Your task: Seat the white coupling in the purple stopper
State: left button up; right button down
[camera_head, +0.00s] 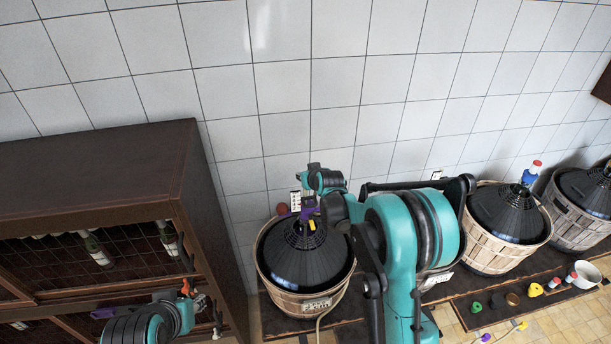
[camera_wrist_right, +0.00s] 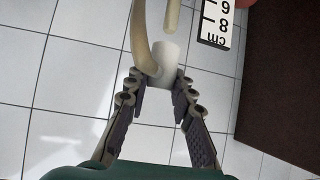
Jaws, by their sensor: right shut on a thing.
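My right gripper (camera_wrist_right: 160,88) is shut on the white coupling (camera_wrist_right: 168,58), a pale short cylinder with a beige hose curving up beside it in the right wrist view. In the head view my right gripper (camera_head: 307,214) is over the neck of the left demijohn (camera_head: 290,258), which sits in a wicker basket. The coupling cannot be made out there. I cannot tell the purple stopper from my purple fingers at that neck. My left arm is low at the left, by the dark cabinet; its fingers are too unclear to judge.
The dark wooden cabinet (camera_head: 100,170) with bottles stands at the left. More basketed demijohns (camera_head: 505,212) stand along the tiled wall at the right, partly behind my right arm. Small coloured caps (camera_head: 535,290) and a white bowl (camera_head: 586,274) lie on the low bench. A scale (camera_wrist_right: 216,22) is on the wall.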

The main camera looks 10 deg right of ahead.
jog(key=shift+b, duration=0.55)
dwell(0.8)
jog(key=shift+f, duration=0.2)
jog(key=shift+f+b, duration=0.35)
jog(key=shift+b, duration=0.15)
jog(key=shift+f+b, duration=1.4)
jog(key=shift+f, duration=0.05)
jog(key=c, duration=1.2)
grip_release()
jog(key=v, duration=1.2)
jog(key=shift+r, duration=0.1)
